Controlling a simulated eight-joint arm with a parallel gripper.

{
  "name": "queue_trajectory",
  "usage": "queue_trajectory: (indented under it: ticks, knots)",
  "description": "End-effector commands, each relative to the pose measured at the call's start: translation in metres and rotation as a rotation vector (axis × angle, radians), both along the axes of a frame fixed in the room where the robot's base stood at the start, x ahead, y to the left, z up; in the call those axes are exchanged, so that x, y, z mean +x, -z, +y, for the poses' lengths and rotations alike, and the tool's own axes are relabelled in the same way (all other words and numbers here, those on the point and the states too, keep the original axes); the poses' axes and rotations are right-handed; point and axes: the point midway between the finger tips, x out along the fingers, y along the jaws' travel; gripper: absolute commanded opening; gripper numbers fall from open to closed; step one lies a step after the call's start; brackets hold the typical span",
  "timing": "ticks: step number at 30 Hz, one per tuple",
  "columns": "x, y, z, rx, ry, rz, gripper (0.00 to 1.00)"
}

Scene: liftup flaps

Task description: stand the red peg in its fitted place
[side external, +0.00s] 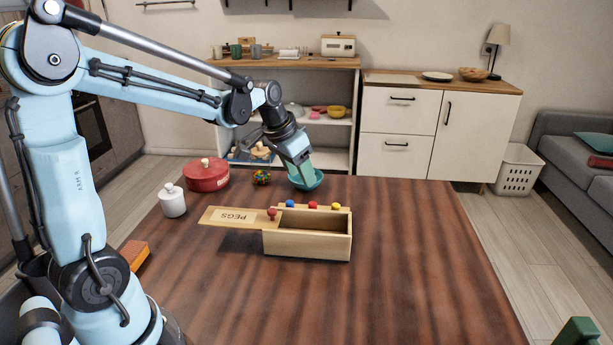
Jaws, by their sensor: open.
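An open wooden box (307,245) stands mid-table. Its lid (220,214), marked PEGS, sticks out to the left. A red-topped piece (312,205) shows at the box's back edge, between a blue one (290,203) and a yellow one (335,206). Another red knob (272,213) shows at the lid's right end. I cannot tell whether the red peg is the piece at the back edge, nor how any of them are seated. My gripper (303,183) points down behind the box, above these pieces in the picture. It is open; its fingertips are hard to separate from a teal bowl.
The teal bowl (315,181) is close to my gripper. A red lidded pot (208,176), a white jar (173,201) and a small multicoloured object (261,177) stand at the back left. An orange block (134,253) lies at the left edge. The table's right side is clear.

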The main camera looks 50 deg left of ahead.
Motion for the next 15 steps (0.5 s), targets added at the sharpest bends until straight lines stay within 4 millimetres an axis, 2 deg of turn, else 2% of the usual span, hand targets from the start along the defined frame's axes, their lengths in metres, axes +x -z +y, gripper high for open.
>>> queue_trajectory:
  ticks: [6, 15]
  knots:
    - [0.013, 0.032, 0.0, 0.0, 0.001, -0.001, 0.52]
    - [0.02, 0.05, 0.0, 0.001, 0.0, -0.001, 0.52]
